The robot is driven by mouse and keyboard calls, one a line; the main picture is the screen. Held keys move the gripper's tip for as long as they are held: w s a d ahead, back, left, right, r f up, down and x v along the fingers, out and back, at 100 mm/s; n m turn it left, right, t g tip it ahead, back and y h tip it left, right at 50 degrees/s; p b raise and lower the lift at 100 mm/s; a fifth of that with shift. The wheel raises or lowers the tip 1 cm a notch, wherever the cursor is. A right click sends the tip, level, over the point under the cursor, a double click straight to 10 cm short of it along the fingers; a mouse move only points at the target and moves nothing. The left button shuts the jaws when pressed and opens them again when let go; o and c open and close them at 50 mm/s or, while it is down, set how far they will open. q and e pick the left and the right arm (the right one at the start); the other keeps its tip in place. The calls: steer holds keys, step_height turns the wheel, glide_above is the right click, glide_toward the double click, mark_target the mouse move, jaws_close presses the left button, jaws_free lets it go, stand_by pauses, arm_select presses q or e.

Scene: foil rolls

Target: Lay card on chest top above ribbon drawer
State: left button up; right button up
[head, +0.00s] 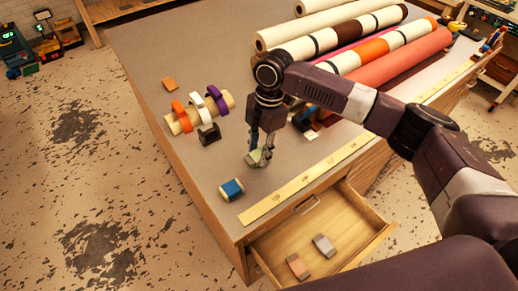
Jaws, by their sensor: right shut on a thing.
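My right gripper (261,151) points down over the grey chest top (205,150), near its front edge. It is shut on a small pale greenish piece (255,158), partly hidden by the fingers. I cannot tell for sure whether this is the card, or whether it touches the top. An open wooden drawer (345,205) sticks out below the front edge, with a grey piece (324,246) and a brownish-pink piece (298,266) inside. I cannot tell whether these are ribbon. My left gripper is not in view.
A blue-banded spool (231,189) and a yellow ruler strip (290,199) lie near the front. Long rolls (390,65) fill the back right.

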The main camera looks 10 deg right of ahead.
steer(key=shift+f, duration=0.25)
steer(key=shift+f, duration=0.15)
steer(key=o, duration=1.1)
steer(key=shift+c, duration=0.2)
step_height(320, 180, up, 12)
steer(key=d+b, duration=0.1)
steer(key=b, duration=0.2)
steer(key=shift+w+d, duration=0.3)
steer(key=shift+w, duration=0.05)
